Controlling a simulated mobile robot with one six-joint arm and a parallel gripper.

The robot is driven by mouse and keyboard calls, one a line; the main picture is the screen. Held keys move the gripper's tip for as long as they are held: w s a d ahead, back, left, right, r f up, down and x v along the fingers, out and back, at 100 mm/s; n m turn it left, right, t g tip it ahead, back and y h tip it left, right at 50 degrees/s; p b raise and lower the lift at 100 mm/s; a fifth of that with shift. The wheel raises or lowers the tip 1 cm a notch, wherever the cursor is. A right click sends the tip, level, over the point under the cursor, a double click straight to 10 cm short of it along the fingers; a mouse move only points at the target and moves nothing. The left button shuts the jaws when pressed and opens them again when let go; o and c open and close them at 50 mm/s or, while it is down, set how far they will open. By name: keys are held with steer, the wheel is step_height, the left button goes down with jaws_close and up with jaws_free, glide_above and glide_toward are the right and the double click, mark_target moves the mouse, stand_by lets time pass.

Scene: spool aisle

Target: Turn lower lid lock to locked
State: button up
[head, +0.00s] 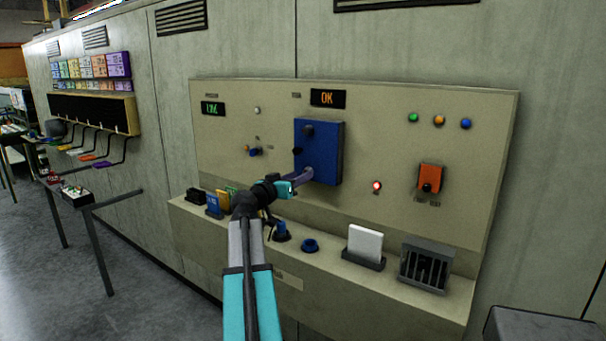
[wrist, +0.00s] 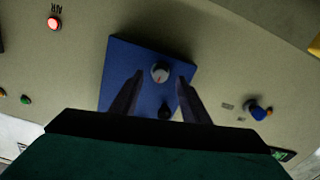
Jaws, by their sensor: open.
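The blue lid (head: 330,150) is on the beige panel, and it also shows in the wrist view (wrist: 120,70). In the wrist view, which looks turned over, a round knob with a pale pointer mark (wrist: 160,72), seemingly the lower lid lock, sits between my fingertips. A darker knob (wrist: 165,112) shows nearer my palm. In the head view an upper dark knob (head: 308,130) is visible, while the lower lock is hidden behind my fingers. My gripper (head: 304,176) is open in front of the lid's lower part, its fingers (wrist: 160,78) either side of the knob. Contact cannot be told.
A lit red lamp (head: 377,185) and an orange switch block (head: 431,178) are right of the lid. The ledge below carries a white card in a holder (head: 365,243), a black slotted box (head: 424,267) and blue round parts (head: 310,245). An OK display (head: 327,98) is above.

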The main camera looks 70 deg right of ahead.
steer(key=shift+x, duration=1.45)
steer(key=shift+c, duration=0.3)
steer(key=c, duration=1)
